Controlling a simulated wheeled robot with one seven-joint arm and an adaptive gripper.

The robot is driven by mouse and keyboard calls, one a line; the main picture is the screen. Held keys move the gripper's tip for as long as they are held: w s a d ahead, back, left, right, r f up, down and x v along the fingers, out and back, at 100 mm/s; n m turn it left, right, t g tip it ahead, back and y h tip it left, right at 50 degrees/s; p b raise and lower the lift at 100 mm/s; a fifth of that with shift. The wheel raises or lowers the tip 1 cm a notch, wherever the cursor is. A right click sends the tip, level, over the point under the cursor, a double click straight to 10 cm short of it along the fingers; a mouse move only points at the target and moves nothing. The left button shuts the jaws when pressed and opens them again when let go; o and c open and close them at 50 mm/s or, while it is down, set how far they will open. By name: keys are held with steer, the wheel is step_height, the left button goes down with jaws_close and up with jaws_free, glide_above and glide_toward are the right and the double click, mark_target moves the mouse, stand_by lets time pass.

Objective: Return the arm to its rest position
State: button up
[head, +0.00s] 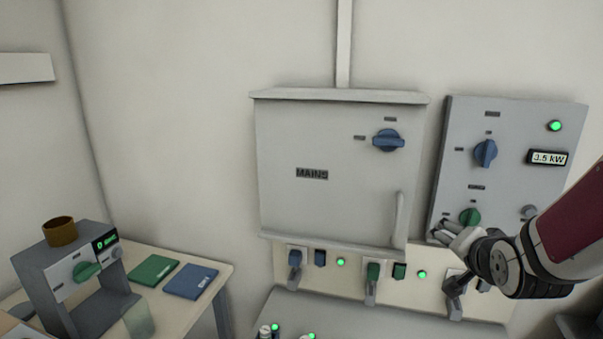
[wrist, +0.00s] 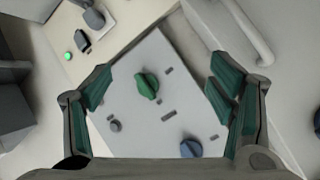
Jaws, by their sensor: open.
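My gripper (head: 446,232) is at the lower right in the head view, in front of the lower left part of the grey control panel (head: 508,112). The arm reaches in from the right edge. In the wrist view my gripper (wrist: 165,90) has its two green-padded fingers spread wide with nothing between them. The panel's green knob (wrist: 147,85) shows beyond the gap, apart from the fingers. The same panel carries a blue knob (head: 485,153), a green lamp and a display reading 3.5 kW. The arm partly hides the panel's lower edge.
The MAINS cabinet (head: 330,170) with a blue switch (head: 388,140) and a handle (head: 399,218) is left of my gripper. Below is a row of switches and green lamps (head: 341,262). A table at left holds a grey device (head: 60,262) and two booklets (head: 190,281).

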steer(key=s+a+r+n+g, duration=0.2)
steer(key=s+a+n, duration=0.1)
steer(key=s, duration=0.5)
steer(key=s+a+r+n+g+y, duration=0.1)
steer(key=s+a+n, duration=0.3)
steer(key=s, duration=0.4)
steer(key=s+a+r+n+g+y, duration=0.1)
steer(key=s+a+r+n+g, duration=0.2)
steer(key=s, duration=0.6)
steer(key=shift+a+g, duration=0.4)
steer(key=shift+a, duration=0.4)
